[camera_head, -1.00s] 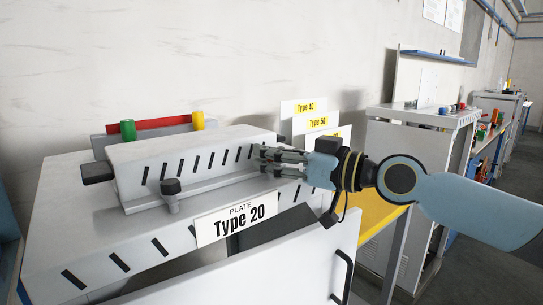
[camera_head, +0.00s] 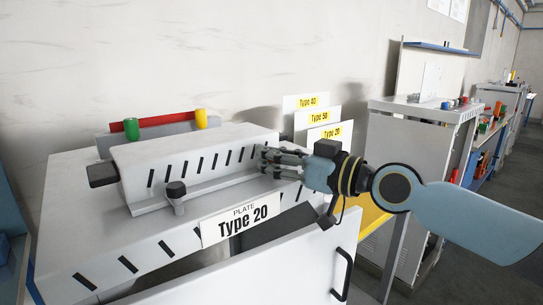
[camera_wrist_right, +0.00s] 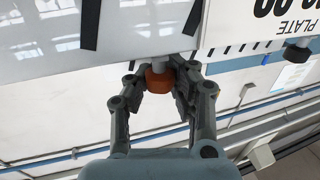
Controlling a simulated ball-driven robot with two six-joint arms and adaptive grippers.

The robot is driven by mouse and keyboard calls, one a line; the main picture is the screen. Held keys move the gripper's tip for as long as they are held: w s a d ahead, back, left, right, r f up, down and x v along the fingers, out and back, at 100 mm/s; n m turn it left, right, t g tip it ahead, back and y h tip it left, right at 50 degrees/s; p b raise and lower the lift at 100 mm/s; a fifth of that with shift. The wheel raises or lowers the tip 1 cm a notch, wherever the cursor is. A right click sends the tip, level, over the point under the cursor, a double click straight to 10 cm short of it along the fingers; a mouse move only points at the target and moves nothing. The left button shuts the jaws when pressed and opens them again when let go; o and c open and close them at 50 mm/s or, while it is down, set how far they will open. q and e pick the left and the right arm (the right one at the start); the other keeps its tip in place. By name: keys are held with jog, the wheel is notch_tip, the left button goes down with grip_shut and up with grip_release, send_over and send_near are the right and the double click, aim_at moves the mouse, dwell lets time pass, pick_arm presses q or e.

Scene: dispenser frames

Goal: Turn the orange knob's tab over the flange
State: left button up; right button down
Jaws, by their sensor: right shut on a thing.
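The orange knob (camera_wrist_right: 159,79) shows in the right wrist view between the fingers of my right gripper (camera_wrist_right: 160,84), which are shut on it. The knob sits on a pale stem at the edge of the white dispenser part. In the head view my right gripper (camera_head: 270,160) is at the right end of the dispenser (camera_head: 195,160), and its fingers hide the knob there. I cannot make out the knob's tab or the flange's exact place beside it. My left gripper is not in view.
A black-topped knob (camera_head: 176,189) stands at the dispenser's front left. A "PLATE Type 20" sign (camera_head: 241,219) is on the front. Green (camera_head: 131,129) and yellow (camera_head: 201,118) pieces stand at the back by a red bar (camera_head: 165,121). Type cards (camera_head: 318,117) stand behind my gripper.

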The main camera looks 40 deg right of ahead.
jog(key=shift+f, duration=0.1)
dwell(0.6)
jog(key=c, duration=1.1)
grip_release()
jog(key=shift+s+d, duration=0.15)
jog(key=shift+s, duration=0.05)
jog(key=shift+o, duration=0.2)
jog(key=shift+w, duration=0.1)
jog(key=shift+r, duration=5.1)
